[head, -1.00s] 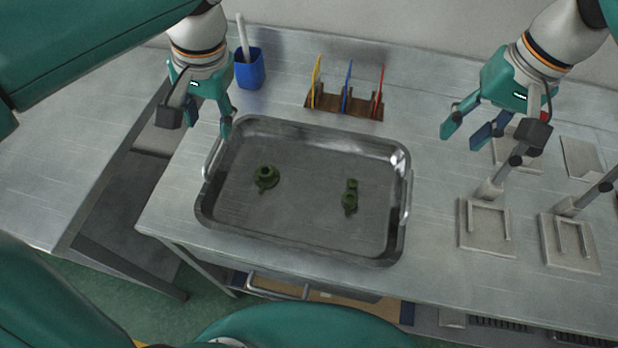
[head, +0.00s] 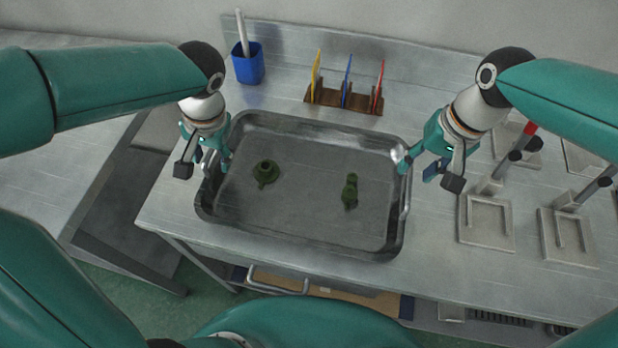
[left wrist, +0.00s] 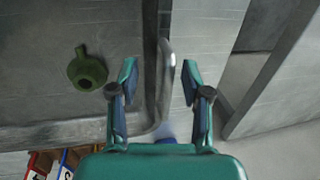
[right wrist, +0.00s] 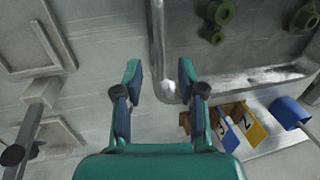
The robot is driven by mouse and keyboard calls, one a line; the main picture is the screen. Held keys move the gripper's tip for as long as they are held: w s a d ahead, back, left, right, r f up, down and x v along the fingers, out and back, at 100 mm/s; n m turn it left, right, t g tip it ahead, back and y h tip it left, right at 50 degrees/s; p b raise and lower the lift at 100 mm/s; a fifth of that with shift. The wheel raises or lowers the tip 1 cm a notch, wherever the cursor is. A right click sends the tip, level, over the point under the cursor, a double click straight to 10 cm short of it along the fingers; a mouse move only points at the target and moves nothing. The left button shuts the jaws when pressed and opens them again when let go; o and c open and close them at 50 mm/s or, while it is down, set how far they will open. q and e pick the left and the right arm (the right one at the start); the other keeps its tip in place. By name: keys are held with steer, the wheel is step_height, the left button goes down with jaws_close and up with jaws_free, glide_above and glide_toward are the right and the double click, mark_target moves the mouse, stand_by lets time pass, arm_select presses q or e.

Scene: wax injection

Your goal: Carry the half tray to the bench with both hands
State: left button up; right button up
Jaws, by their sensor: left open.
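The half tray (head: 300,215) is a shiny metal tray lying on the metal bench, with a wire handle at each short end. Two dark green parts (head: 265,173) (head: 350,190) lie in it. My left gripper (head: 212,165) is open over the left handle; in the left wrist view, the handle (left wrist: 168,75) runs between its spread fingers. My right gripper (head: 416,170) is at the right handle (head: 406,198); in the right wrist view it is open, with the handle (right wrist: 157,45) between its fingers. Contact with the handles cannot be told.
A blue cup (head: 248,66) and a brown rack (head: 342,98) with yellow, blue and red cards stand behind the tray. Square metal fixtures (head: 486,222) stand to the right. A gap with a dark lower surface (head: 125,205) separates the bench from another table (head: 60,150) at left.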

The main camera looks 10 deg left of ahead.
mark_target(212, 167)
arm_select(q)
steer(key=shift+a+f, duration=0.2)
steer(key=shift+f, duration=0.75)
steer(key=shift+a+f, duration=0.15)
steer(key=shift+f, duration=0.75)
arm_select(e)
steer(key=shift+a+f, duration=0.2)
steer(key=shift+f, duration=0.75)
steer(key=shift+a+f, duration=0.15)
steer(key=shift+f, duration=0.75)
arm_select(q)
steer(key=shift+w, duration=0.1)
steer(key=c, duration=0.8)
arm_select(e)
jaws_close()
arm_select(q)
jaws_close()
steer(key=shift+a, duration=0.1)
